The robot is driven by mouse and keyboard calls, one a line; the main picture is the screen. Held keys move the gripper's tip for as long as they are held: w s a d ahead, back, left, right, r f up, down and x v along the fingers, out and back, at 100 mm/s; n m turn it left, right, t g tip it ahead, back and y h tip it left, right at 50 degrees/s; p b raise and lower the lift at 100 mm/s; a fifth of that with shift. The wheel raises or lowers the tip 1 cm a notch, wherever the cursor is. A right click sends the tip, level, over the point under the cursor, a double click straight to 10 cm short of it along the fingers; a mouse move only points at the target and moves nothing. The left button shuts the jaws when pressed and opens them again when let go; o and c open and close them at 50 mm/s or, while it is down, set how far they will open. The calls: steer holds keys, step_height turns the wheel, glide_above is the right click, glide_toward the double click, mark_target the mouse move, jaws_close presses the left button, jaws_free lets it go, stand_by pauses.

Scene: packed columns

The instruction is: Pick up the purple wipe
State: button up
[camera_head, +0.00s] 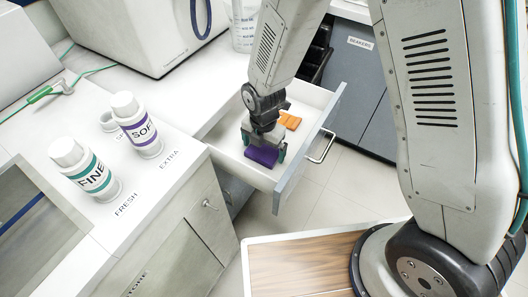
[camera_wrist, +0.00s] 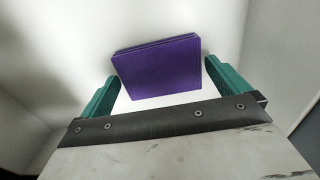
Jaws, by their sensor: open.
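The purple wipe (camera_head: 262,156) is a flat, folded-looking purple block inside the open drawer (camera_head: 265,179). In the wrist view the purple wipe (camera_wrist: 157,68) lies slightly tilted on the white drawer floor, in front of and between the teal fingers. My gripper (camera_head: 263,146) reaches down into the drawer just above the wipe. In the wrist view my gripper (camera_wrist: 160,84) is open, with one finger on each side of the wipe and visible gaps between. I cannot tell how far below the fingertips the wipe is.
Orange wipes (camera_head: 290,121) lie in the same drawer, behind my gripper. The drawer walls stand close around it. Bottles marked FINE (camera_head: 88,172) and SOFT (camera_head: 138,127) stand on the counter (camera_head: 160,188) at left. A cabinet marked BEAKERS (camera_head: 358,80) is behind.

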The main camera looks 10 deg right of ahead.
mark_target(264, 151)
steer(key=shift+f, duration=0.15)
steer(key=c, duration=0.7)
step_height(264, 151, up, 10)
stand_by(0.4)
